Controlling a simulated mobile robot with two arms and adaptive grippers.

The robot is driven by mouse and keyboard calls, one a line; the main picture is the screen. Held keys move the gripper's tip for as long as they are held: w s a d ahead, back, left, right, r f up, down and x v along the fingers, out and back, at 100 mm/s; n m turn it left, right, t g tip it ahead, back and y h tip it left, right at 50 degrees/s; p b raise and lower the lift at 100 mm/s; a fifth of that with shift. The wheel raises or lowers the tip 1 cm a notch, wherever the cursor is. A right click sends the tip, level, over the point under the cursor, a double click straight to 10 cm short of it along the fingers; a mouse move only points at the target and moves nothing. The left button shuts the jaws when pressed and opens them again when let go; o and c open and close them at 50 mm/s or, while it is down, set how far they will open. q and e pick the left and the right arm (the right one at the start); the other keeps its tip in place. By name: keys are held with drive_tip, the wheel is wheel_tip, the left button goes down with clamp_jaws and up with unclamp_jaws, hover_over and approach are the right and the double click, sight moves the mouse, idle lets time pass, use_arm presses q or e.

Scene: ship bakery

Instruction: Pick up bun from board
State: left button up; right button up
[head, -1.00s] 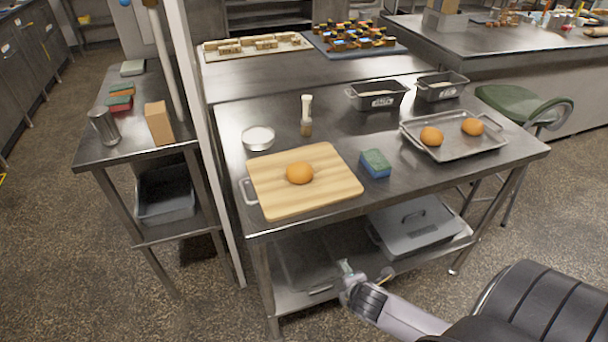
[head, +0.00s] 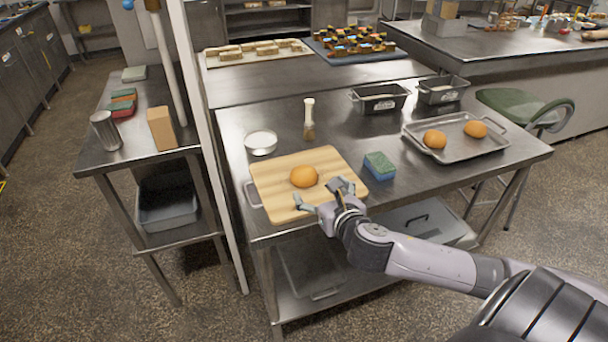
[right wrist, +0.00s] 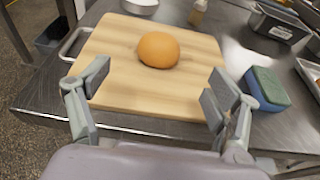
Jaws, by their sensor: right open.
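An orange-brown bun (head: 304,176) lies on a light wooden board (head: 272,199) near the front left of the steel table. My right gripper (head: 323,193) is open and empty at the board's front edge, its fingers pointing toward the bun. In the right wrist view the bun (right wrist: 158,50) sits beyond and between the two spread fingers (right wrist: 155,90), not touched by them. The board (right wrist: 150,98) fills the space between the fingers. My left gripper is not in view.
A blue-green sponge (head: 379,166) lies just right of the board. A white bowl (head: 261,143) and a brush (head: 309,120) stand behind it. A metal tray (head: 470,150) with two buns is at the right. Dark loaf tins (head: 379,98) stand at the back.

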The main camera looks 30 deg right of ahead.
sight(307, 177)
drive_tip(key=x, duration=1.1)
drive_tip(key=shift+f+p, duration=0.15)
drive_tip(key=shift+p, duration=0.2)
drive_tip(key=shift+c, duration=0.2)
drive_tip(key=c, duration=1.2)
